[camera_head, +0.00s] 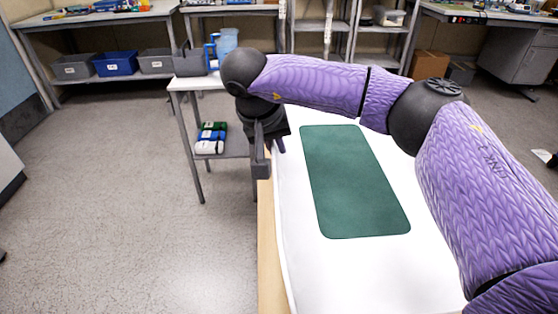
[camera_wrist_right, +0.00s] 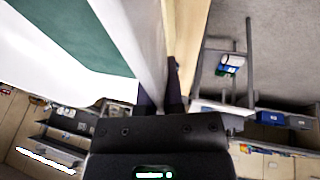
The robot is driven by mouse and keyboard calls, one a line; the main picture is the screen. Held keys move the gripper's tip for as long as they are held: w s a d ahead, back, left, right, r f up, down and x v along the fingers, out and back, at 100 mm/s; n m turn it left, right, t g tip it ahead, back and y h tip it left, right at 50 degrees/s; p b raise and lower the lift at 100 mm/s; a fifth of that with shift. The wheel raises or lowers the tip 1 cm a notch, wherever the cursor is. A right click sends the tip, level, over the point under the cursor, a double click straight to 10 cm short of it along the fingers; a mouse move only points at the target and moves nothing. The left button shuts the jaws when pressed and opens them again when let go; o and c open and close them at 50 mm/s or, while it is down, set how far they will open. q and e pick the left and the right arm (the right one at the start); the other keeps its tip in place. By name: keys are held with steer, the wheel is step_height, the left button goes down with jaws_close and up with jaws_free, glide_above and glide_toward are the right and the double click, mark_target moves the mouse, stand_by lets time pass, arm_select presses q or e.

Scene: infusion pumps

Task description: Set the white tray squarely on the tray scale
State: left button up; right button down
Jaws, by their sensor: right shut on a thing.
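A large white, shallow surface with a raised edge, which I take to be the white tray (camera_head: 292,255), lies over a tan wooden top. It also fills the upper left of the right wrist view (camera_wrist_right: 40,60). A green rounded panel (camera_head: 352,180) lies on its middle. My right gripper (camera_head: 270,153) is at the tray's left edge, towards the far end, with one finger on each side of the rim. The right wrist view shows the fingers (camera_wrist_right: 162,98) pinching that white edge. I cannot make out a tray scale. My left gripper is not in view.
A tan wooden edge (camera_head: 268,245) runs along the left. Beyond it a small grey side table (camera_head: 190,83) carries a grey bin and a blue jug, with coloured items (camera_head: 210,138) on its lower shelf. The floor at left (camera_head: 130,210) is clear.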

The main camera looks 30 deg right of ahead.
step_height(320, 180, down, 3)
steer(key=shift+r+b, duration=0.1)
steer(key=shift+b, duration=0.2)
steer(key=c, duration=0.9)
jaws_free()
steer(key=shift+o, duration=0.7)
arm_select(q)
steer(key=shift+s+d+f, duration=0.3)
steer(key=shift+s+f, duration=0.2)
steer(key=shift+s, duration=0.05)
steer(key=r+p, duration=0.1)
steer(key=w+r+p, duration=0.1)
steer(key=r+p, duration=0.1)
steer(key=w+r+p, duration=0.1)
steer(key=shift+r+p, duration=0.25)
steer(key=shift+p, duration=0.1)
arm_select(e)
steer(key=v, duration=1.2)
